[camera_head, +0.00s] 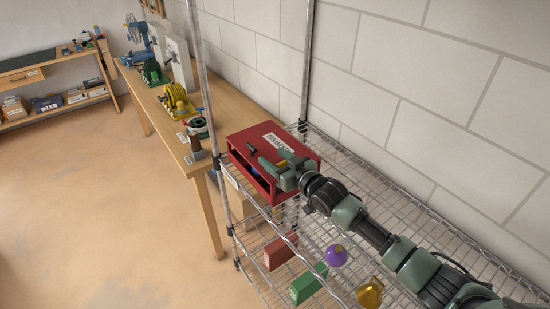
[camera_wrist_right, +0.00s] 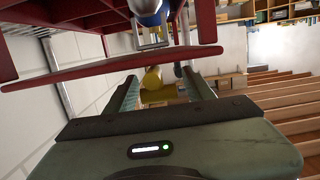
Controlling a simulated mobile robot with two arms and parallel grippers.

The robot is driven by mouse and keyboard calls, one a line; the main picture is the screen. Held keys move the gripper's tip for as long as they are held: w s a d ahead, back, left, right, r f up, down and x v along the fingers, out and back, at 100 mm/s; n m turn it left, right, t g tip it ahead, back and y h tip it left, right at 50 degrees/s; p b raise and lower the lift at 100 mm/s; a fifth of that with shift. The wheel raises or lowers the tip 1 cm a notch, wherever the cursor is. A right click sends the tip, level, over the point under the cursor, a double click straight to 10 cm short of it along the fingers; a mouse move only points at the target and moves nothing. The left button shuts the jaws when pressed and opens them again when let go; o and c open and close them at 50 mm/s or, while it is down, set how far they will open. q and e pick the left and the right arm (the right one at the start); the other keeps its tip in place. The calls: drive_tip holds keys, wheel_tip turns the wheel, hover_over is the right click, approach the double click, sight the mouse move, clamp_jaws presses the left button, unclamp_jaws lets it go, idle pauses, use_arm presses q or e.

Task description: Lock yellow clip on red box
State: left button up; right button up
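The red box (camera_head: 297,152), with a white label on top, sits on the wire shelf. My right gripper (camera_head: 274,167) reaches over the box's top and near edge. In the right wrist view, the box's red edge (camera_wrist_right: 110,68) crosses just above my fingers (camera_wrist_right: 158,82). A blue and white piece with a metal loop (camera_wrist_right: 150,30) shows inside the red frame. A yellow piece (camera_wrist_right: 152,80) shows between the separated fingers; I cannot tell whether it is gripped. A small yellow spot (camera_head: 284,162) also shows at the gripper in the head view. My left gripper is not in view.
Metal posts (camera_head: 203,80) flank the box. A wooden table (camera_head: 165,118) holds machines. The floor at left is clear.

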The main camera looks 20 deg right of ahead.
sight(283, 165)
drive_tip(key=shift+s, duration=0.1)
drive_tip(key=b+v, duration=0.1)
drive_tip(key=v, duration=0.5)
drive_tip(key=shift+s+d+b, duration=0.15)
drive_tip(key=shift+s+b, duration=0.1)
drive_tip(key=shift+b, duration=0.05)
drive_tip(key=shift+s+d+r, duration=0.15)
drive_tip(key=shift+s+r, duration=0.05)
drive_tip(key=shift+s, duration=0.3)
drive_tip(key=shift+r, duration=0.1)
